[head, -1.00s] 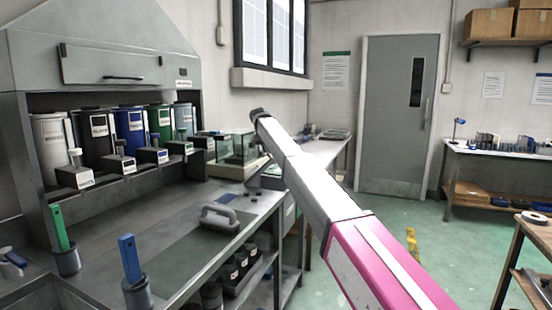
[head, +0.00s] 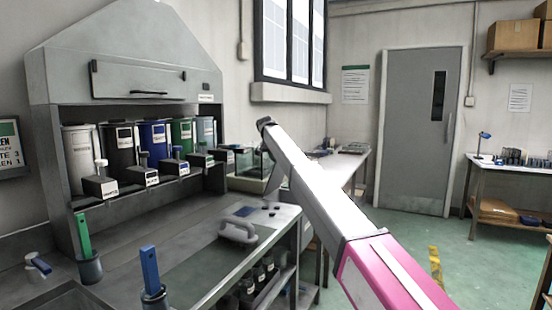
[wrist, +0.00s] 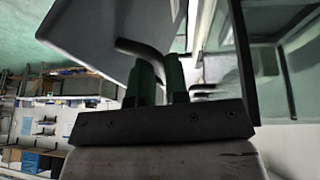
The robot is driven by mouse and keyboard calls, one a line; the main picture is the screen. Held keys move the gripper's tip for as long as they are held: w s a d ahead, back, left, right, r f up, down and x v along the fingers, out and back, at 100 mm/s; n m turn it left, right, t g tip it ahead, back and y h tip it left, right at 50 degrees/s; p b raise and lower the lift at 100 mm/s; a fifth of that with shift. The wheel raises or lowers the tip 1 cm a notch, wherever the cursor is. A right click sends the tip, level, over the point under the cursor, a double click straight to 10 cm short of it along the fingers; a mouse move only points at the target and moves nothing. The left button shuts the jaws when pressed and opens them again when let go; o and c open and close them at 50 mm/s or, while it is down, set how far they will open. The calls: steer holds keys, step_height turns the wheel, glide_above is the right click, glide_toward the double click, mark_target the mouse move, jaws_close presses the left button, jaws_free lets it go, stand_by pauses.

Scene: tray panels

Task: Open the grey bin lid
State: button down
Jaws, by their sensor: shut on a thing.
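My gripper (wrist: 160,76) shows in the wrist view, its two green fingers closed on a dark bent handle (wrist: 137,48). A smooth grey panel (wrist: 88,32), which looks like the grey bin lid, stands tilted beside the handle. How far it is open I cannot tell. In the head view my gripper is hidden behind my white and pink arm. A small grey panel shows just left of the arm, by the glass-sided box (head: 243,180); whether it is the same lid is unclear.
A row of bins, including a pale grey one (head: 80,158) and a blue one (head: 153,142), stands under the hood (head: 130,50). Open green floor (head: 405,235) lies right of the bench.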

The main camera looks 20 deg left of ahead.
steer(key=shift+s+a+f, duration=0.25)
steer(key=shift+s+f, duration=0.3)
steer(key=shift+f, duration=0.05)
steer(key=c, duration=1.2)
jaws_free()
steer(key=shift+o, duration=0.2)
steer(key=shift+r, duration=0.1)
steer(key=w+v, duration=0.1)
steer(key=v, duration=1)
steer(key=shift+d+r, duration=0.15)
steer(key=shift+r, duration=0.05)
